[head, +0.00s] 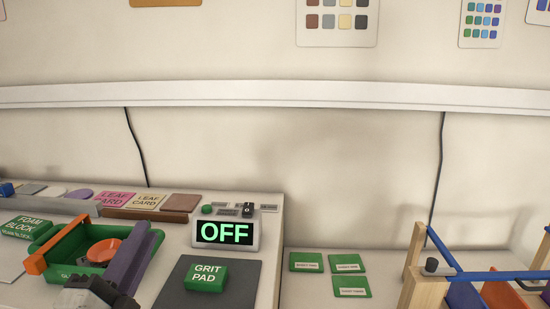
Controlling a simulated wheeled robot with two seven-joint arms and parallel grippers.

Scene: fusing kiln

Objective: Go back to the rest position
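My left gripper (98,292) shows as a dark grey shape at the bottom left edge of the head view. It is in front of a green tray (70,245) with an orange bar (58,246) and a purple bar (135,256) along its sides. A round orange dish (104,250) sits in the tray. The gripper overlaps the tray's near end in the picture; I cannot tell whether they touch. Its fingers are mostly cut off, so I cannot see whether it is open or shut. My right gripper is not in view.
A display (226,234) reads OFF. A green grit pad (207,275) lies on a dark mat (180,285). Several green cards (350,285) lie right of it. A wooden rack (428,280) with blue rails stands at the right. A green foam block (28,227) is at far left.

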